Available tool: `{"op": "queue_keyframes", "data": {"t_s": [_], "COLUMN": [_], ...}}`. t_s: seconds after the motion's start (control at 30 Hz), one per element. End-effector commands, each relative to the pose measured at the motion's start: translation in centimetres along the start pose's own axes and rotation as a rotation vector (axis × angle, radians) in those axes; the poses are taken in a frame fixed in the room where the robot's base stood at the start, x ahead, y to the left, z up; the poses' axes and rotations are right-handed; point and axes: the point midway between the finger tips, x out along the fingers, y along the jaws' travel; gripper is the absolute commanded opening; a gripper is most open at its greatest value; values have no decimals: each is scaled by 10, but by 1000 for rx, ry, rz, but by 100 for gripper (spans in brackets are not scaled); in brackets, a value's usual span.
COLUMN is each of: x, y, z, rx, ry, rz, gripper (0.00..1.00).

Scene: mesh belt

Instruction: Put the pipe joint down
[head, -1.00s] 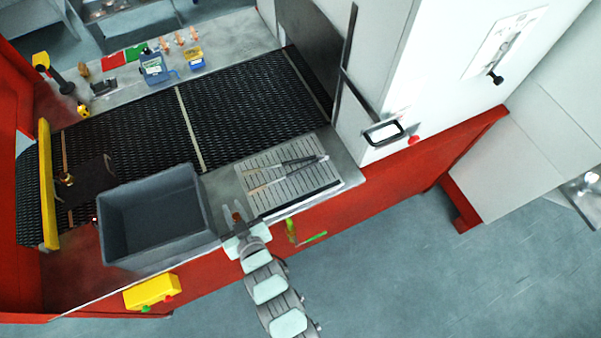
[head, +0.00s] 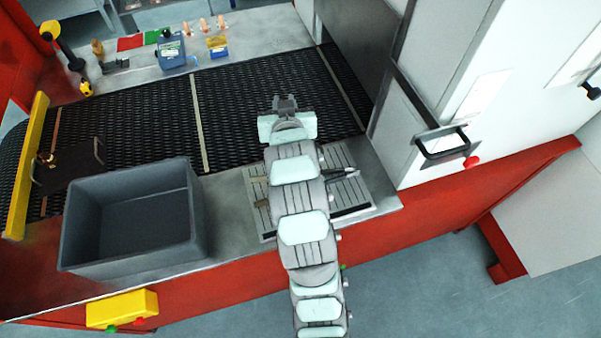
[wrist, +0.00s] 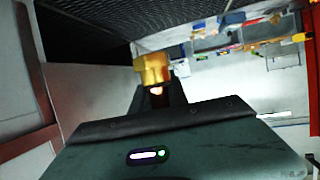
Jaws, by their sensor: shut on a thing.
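My gripper (head: 286,102) is over the black mesh belt (head: 250,90) in the head view, at the end of my outstretched arm. In the wrist view a brass-coloured pipe joint (wrist: 152,68), with a copper-toned part below it, is held at the tip of my gripper (wrist: 157,92). My gripper is shut on it. In the head view the held joint is hidden behind the gripper. The wrist view does not make clear how high it is above the belt.
A grey bin (head: 130,220) stands at the front left, with a dark tray (head: 70,170) behind it. A slatted plate (head: 350,195) lies partly under my arm. Several copper fittings (head: 204,26) and a blue device (head: 171,50) line the back ledge. A white cabinet (head: 440,80) stands right.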

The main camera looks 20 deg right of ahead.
Motion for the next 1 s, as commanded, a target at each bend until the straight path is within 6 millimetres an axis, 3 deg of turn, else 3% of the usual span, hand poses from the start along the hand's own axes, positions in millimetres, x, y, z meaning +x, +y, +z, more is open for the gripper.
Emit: {"op": "queue_keyframes", "data": {"t_s": [0.5,1.0], "x": [48,69], "y": [0,0], "z": [120,172], "rx": [1,1], "ry": [-9,-5], "rz": [-1,0], "gripper": [0,0]}}
